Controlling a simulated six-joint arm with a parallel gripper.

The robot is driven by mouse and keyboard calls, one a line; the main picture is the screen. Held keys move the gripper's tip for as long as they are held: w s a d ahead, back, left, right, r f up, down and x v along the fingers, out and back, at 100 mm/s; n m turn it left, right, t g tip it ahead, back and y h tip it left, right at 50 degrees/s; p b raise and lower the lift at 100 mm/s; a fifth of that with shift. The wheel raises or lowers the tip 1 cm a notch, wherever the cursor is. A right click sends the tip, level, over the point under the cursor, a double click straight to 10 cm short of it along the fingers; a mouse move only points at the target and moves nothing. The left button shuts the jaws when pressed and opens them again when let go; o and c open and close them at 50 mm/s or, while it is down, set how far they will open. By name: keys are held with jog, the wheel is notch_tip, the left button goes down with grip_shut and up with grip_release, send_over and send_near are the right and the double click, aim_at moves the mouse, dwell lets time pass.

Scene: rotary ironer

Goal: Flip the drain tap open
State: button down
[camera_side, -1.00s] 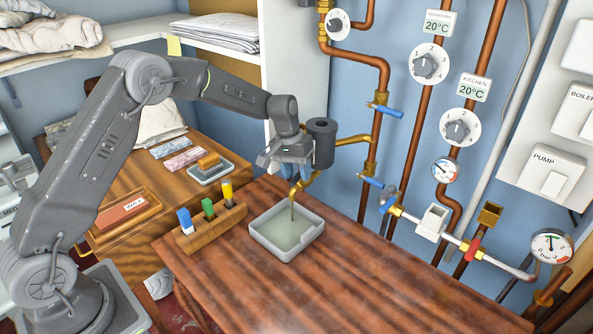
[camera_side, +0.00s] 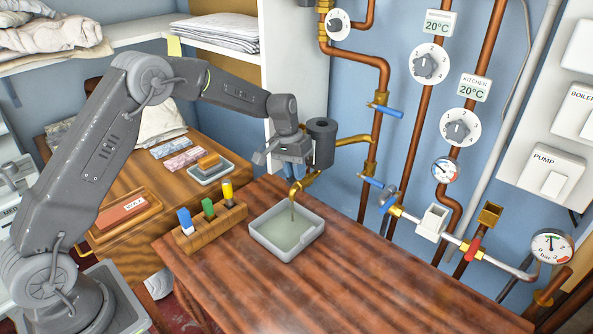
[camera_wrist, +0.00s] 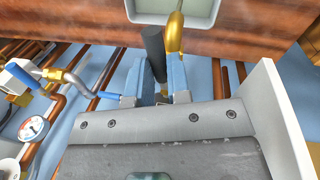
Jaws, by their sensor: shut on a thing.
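The brass drain tap (camera_side: 306,182) hangs over a pale grey tray (camera_side: 262,248) at the table's back edge. A thin stream runs from its spout into the tray. My gripper (camera_side: 294,168) is at the tap, just above the spout in the side view, and hides part of it. In the wrist view my gripper (camera_wrist: 158,80) has a finger on each side of a dark grey lever (camera_wrist: 152,42), shut on it. The brass spout (camera_wrist: 175,38) shows beside the right finger. The lever's contact with the fingers is partly hidden.
A dark grey cylinder (camera_side: 320,142) is close to the right of my gripper. Blue-handled valves (camera_side: 386,110), copper pipes and gauges line the wall. A wooden block with coloured pieces (camera_side: 208,228) stands left of the tray. The table's front right is clear.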

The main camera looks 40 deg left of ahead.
jog(key=shift+a+m, duration=0.4)
jog(key=shift+m, duration=0.7)
jog(key=c, duration=1.1)
grip_release()
jog(key=a+r, duration=0.1)
jog(key=r, duration=0.8)
jog(key=a+r, duration=0.1)
jog(key=r, duration=0.3)
jog(key=shift+a+r, duration=0.3)
jog(key=shift+a, duration=0.05)
